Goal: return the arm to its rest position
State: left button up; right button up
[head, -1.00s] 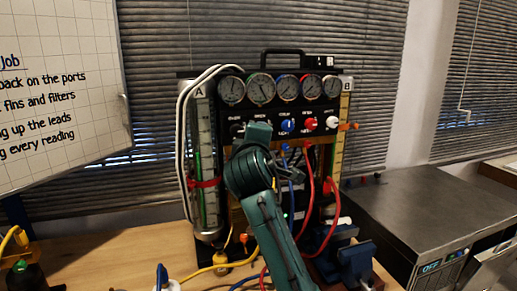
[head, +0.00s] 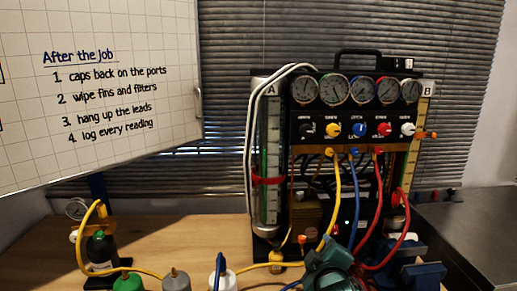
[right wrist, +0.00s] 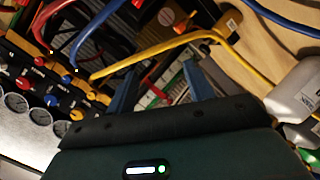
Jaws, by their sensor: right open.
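My right arm, dark teal, shows at the bottom of the head view, in front of the gauge rig's lower part. Its gripper (head: 330,268) is low at the picture's edge, and its fingertips cannot be made out there. In the right wrist view the two blue fingers of the right gripper (right wrist: 160,82) stand apart with nothing held between them. The yellow hose (right wrist: 150,48) passes beyond the fingertips. The gauge rig (head: 350,125) stands upright on the bench with its gauges, coloured knobs and hoses. My left gripper is not in view.
Yellow, blue and red hoses hang from the rig close to my right arm. A blue vise (head: 415,250) stands to its right. Small bottles (head: 176,280) line the bench's front. A grey metal cabinet (head: 475,220) is at right. Bare wooden bench (head: 190,240) lies left of the rig.

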jog(key=s+f+m+g+y, duration=0.2)
jog(key=s+f+m, duration=0.2)
jog(key=s+f, duration=0.7)
jog(key=s+f+m+g+y, duration=0.1)
jog(key=s+f+m+y, duration=0.1)
jog(key=s+f, duration=0.9)
jog(key=s+m, duration=0.1)
jog(key=s, duration=0.4)
jog(key=shift+a+f+m+g, duration=0.15)
jog(key=shift+f+m+g, duration=0.05)
jog(key=shift+m+g, duration=0.2)
